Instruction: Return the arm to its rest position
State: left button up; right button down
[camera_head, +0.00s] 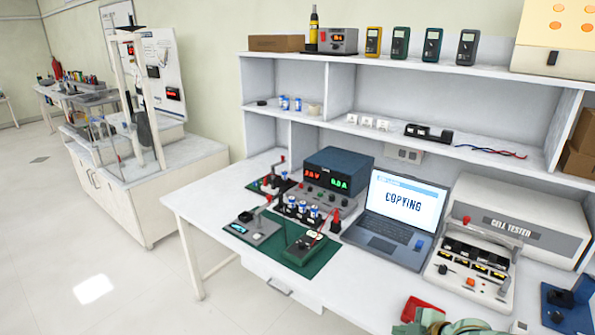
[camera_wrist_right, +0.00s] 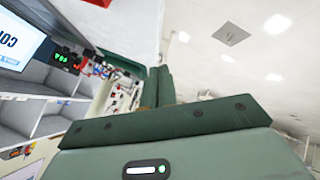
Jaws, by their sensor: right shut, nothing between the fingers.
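My right gripper (camera_head: 437,318) shows at the bottom edge of the head view, low at the right, in front of the laptop and cell tester. Only part of it is in the picture. In the right wrist view its two green fingers (camera_wrist_right: 160,86) lie together with nothing between them. My left gripper is in neither view.
The white bench (camera_head: 205,207) carries a green mat (camera_head: 318,256) with a meter, a power supply (camera_head: 340,172), a laptop (camera_head: 401,206) reading "COPYING" and a cell tester (camera_head: 520,222). A red object (camera_head: 421,307) lies beside my right gripper. Open floor is at left.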

jog(key=s+a+f+m, duration=0.3)
jog(key=s+f, duration=0.1)
jog(key=f, duration=0.7)
jog(key=s+d+f+m+g+h, duration=0.1)
jog(key=s+d+f+m+h, duration=0.2)
jog(key=s+f, duration=0.85)
jog(key=s+f+m+g, duration=0.2)
jog(key=s+f, duration=0.1)
jog(key=s, duration=0.9)
jog(key=s+f+m+g+h, duration=0.1)
jog(key=s+f+m+g, duration=0.1)
jog(key=s, duration=1)
jog(key=s+f+m+g+h, duration=0.1)
jog(key=s+f, duration=0.4)
jog(key=s, duration=0.8)
jog(key=shift+m+g, duration=0.5)
